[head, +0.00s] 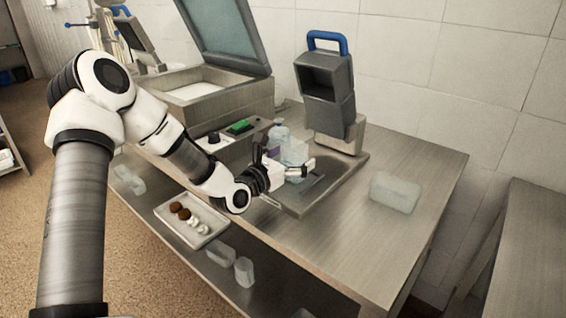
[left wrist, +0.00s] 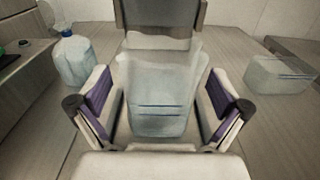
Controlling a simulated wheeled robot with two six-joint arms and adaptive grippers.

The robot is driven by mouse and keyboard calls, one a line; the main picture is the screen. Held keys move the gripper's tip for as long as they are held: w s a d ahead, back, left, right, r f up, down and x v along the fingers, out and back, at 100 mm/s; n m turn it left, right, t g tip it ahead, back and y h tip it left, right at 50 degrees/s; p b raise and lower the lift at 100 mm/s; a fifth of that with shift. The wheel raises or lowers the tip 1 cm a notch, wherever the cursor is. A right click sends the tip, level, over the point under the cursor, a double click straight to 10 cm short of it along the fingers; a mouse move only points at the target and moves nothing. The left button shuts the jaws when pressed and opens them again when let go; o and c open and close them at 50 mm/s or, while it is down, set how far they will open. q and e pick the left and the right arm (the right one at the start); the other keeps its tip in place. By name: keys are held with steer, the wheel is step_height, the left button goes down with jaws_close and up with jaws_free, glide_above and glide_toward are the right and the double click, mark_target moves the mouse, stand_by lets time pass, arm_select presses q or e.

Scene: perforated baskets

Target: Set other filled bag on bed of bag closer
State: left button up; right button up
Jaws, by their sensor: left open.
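The bag closer (head: 326,85) is a grey upright machine with a blue handle; its steel bed (head: 318,192) extends in front. A translucent bag (head: 294,152) stands upright before the closer. In the left wrist view this bag (left wrist: 158,95) is between the fingers of my left gripper (left wrist: 160,108), with gaps on both sides. The left gripper (head: 286,166) is open around it; the base contact is hidden. Another filled bag (left wrist: 76,60) with a blue top stands to the left, partly hidden in the head view (head: 279,133). My right gripper is out of view.
A clear box-like container (head: 395,192) lies on the table's right. An open-lidded steel machine (head: 197,95) stands at the back left. A white tray (head: 191,219) with brown and white pieces is at the front. Several clear containers are lower down. The table's front right is free.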

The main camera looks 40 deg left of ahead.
mark_target(287, 159)
arm_select(q)
steer(key=s, duration=0.4)
steer(key=s+p, duration=0.1)
steer(key=s, duration=0.1)
steer(key=shift+s+a+r, duration=0.15)
steer(key=shift+s+a, duration=0.15)
steer(key=shift+a, duration=0.1)
steer(key=s+p, duration=0.1)
steer(key=s, duration=0.1)
steer(key=s+p, duration=0.2)
steer(key=shift+a+r, duration=0.1)
steer(key=shift+a, duration=0.1)
steer(key=shift+s+p, duration=0.55)
steer(key=shift+p, duration=0.2)
steer(key=shift+s+d+f, duration=0.1)
steer(key=shift+f, duration=0.15)
